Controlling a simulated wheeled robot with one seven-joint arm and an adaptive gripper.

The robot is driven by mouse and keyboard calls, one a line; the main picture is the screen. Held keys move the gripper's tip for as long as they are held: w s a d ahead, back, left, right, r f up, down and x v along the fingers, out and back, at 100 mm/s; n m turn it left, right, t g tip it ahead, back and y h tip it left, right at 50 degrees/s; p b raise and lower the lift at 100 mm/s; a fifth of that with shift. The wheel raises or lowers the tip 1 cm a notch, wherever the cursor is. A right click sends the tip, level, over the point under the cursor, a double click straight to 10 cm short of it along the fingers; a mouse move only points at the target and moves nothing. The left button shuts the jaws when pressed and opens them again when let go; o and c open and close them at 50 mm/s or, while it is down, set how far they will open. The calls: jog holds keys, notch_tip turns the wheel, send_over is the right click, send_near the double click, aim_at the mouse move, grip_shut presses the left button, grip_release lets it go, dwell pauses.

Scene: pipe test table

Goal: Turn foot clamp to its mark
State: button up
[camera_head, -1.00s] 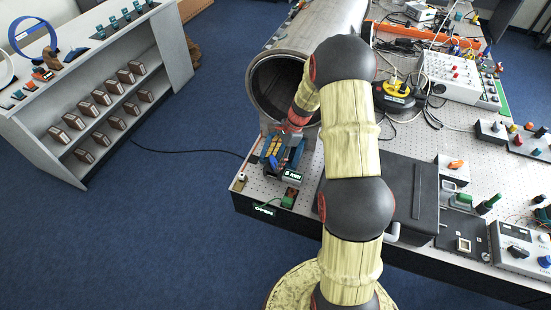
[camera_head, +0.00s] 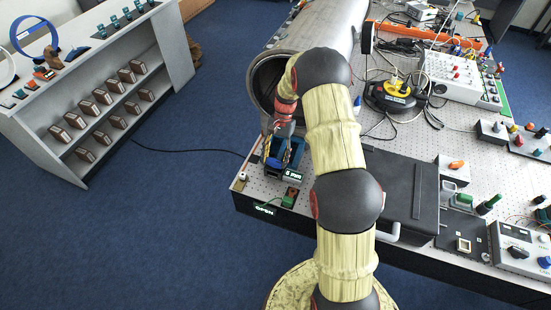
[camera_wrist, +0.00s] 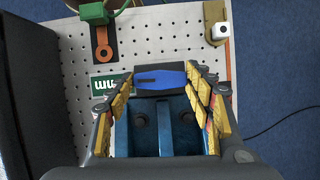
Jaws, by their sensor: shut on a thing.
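A blue lever (camera_wrist: 160,77), which looks like the foot clamp's handle, lies crosswise over a dark block in the wrist view. It sits between the two fingertips of my gripper (camera_wrist: 158,84), which is shut on it. Blue rails of the fixture (camera_wrist: 180,135) show below it. In the head view my gripper (camera_head: 274,146) points down onto the blue lever (camera_head: 274,163) at the fixture, in front of the pipe's open end. I cannot make out the mark.
The large metal pipe (camera_head: 318,40) lies behind the fixture. A green block (camera_head: 290,197) and an OPEN label (camera_head: 264,210) are near the table's front corner. A black case (camera_head: 410,195) stands to the right.

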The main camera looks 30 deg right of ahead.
jog(key=shift+w+n, duration=0.1)
jog(key=shift+n, duration=0.3)
jog(key=o, duration=1.2)
jog(key=shift+c, duration=0.2)
jog(key=v, duration=0.7)
jog(key=shift+r, duration=0.25)
jog(key=shift+w+a, duration=0.1)
jog(key=shift+w, duration=0.05)
